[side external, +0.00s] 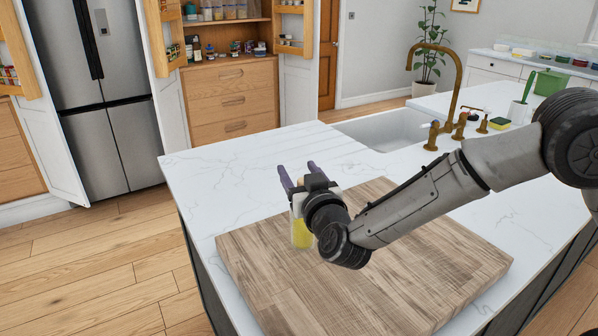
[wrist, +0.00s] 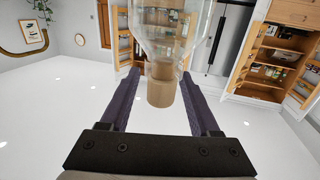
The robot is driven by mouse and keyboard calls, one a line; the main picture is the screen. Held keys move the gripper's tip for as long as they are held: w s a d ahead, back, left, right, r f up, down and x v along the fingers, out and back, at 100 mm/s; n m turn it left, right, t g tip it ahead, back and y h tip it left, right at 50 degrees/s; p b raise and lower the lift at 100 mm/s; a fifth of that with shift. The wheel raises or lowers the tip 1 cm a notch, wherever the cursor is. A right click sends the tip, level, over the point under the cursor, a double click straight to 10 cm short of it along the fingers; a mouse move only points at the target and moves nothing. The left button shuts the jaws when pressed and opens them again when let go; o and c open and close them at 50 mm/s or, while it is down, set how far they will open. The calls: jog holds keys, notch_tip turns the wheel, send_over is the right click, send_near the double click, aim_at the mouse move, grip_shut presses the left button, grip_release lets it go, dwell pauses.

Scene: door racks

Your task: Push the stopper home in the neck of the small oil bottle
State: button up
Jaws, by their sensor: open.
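The small oil bottle (side external: 302,234) stands upright on the wooden board, with yellow oil low in it; my gripper hides part of it in the side view. In the wrist view, which is upside down, its clear glass shoulder and neck (wrist: 165,45) come in from the top. A tan stopper (wrist: 161,93) sits at the mouth, in line with the neck, with a broad part outside the glass. My gripper (side external: 299,172) is open, its two purple fingers (wrist: 160,74) on either side of the neck and stopper, with visible gaps. I cannot tell how deep the stopper sits.
The wooden board (side external: 440,255) lies on the white marble counter (side external: 230,175) and is otherwise clear. A sink (side external: 370,130) and brass tap (side external: 450,75) are behind to the right. The counter's left edge is near the bottle.

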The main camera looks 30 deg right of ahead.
jog(key=v, duration=1.3)
jog(key=shift+s, duration=0.45)
jog(key=d+r+m+t+y, duration=0.1)
jog(key=d+r+m+y, duration=0.1)
jog(key=d+r, duration=1.6)
jog(key=s+d+f+n+g+y, duration=0.1)
jog(key=s+f+n+g, duration=0.1)
jog(key=s+f+g, duration=0.4)
jog(key=s+d+f+n+g+y, duration=0.1)
jog(key=s+f+g, duration=0.5)
jog(key=s+f, duration=0.9)
jog(key=shift+s+d+f+n+y, duration=0.3)
jog(key=shift+s+d+n, duration=0.25)
jog(key=shift+s+n, duration=0.6)
